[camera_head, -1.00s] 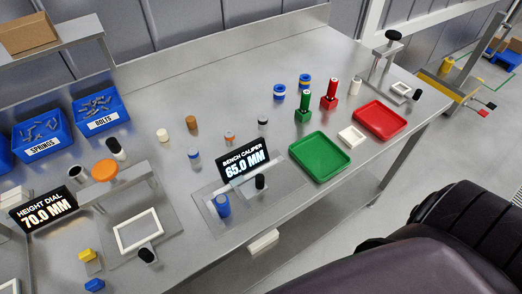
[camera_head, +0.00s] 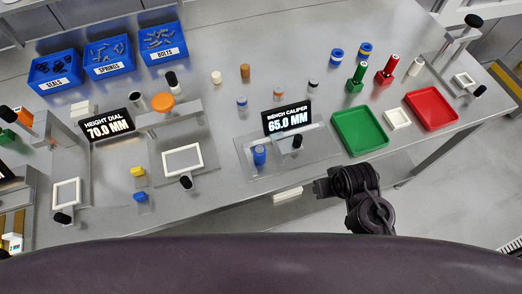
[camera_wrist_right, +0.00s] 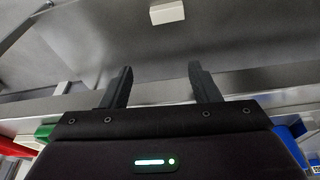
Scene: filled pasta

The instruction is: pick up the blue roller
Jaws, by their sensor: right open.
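The blue roller (camera_head: 260,155) stands upright on the bench caliper plate (camera_head: 243,160), just in front of the black display reading 65.0 MM (camera_head: 287,117). My right gripper (camera_wrist_right: 162,82) shows in the right wrist view with its two dark fingers apart and nothing between them. In the head view my right arm reaches in at the table's front edge, to the right of the blue roller and apart from it. A blue shape at the lower right of the wrist view is cut off, and I cannot tell what it is. My left gripper is not in view.
A small black-topped post (camera_head: 297,142) stands close right of the roller. The height dial (camera_head: 182,160) is to the left. Several small cylinders stand behind.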

